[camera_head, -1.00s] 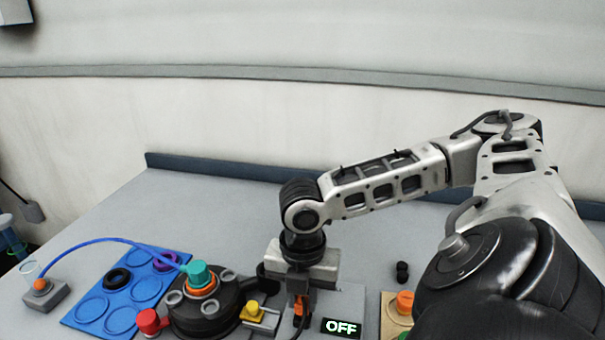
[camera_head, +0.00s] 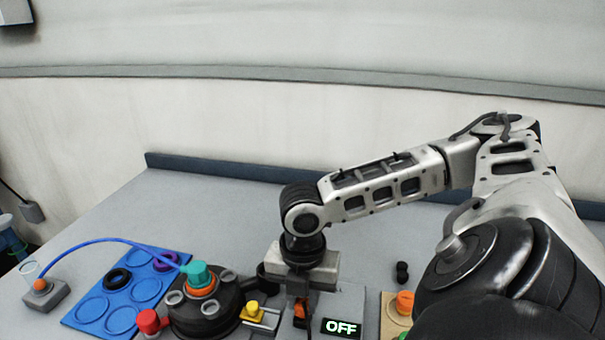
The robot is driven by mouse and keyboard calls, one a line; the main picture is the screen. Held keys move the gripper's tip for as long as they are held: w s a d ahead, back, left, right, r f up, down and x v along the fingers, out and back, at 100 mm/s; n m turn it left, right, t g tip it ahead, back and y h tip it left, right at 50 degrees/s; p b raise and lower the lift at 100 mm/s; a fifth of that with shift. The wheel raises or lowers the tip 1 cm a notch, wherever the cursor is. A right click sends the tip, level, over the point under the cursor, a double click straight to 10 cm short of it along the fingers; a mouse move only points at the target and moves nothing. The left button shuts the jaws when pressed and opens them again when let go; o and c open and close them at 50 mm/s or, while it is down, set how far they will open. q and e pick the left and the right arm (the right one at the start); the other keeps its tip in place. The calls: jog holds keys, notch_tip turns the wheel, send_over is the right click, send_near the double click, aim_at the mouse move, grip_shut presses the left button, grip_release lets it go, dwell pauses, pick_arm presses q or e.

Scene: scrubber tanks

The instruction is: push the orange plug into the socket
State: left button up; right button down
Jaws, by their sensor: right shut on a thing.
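My right gripper (camera_head: 301,300) points down over the grey socket box and is shut on the orange plug (camera_head: 299,308). Only a small part of the plug shows between the dark fingers. A dark cable hangs from it toward the bottom edge. The grey box (camera_head: 350,298) carries a display (camera_head: 341,328) that reads OFF. The socket opening is hidden behind the gripper, so I cannot tell how deep the plug sits. My left gripper is not in view.
Left of the gripper stand a yellow-topped clamp (camera_head: 252,309) and a black round unit with a teal cap (camera_head: 197,272). A blue tray (camera_head: 88,322) with rings lies farther left. An orange knob (camera_head: 405,302) is at the right.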

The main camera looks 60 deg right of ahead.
jog(key=shift+f, duration=0.7)
jog(key=c, duration=0.7)
grip_release()
jog(key=shift+r, duration=4.2)
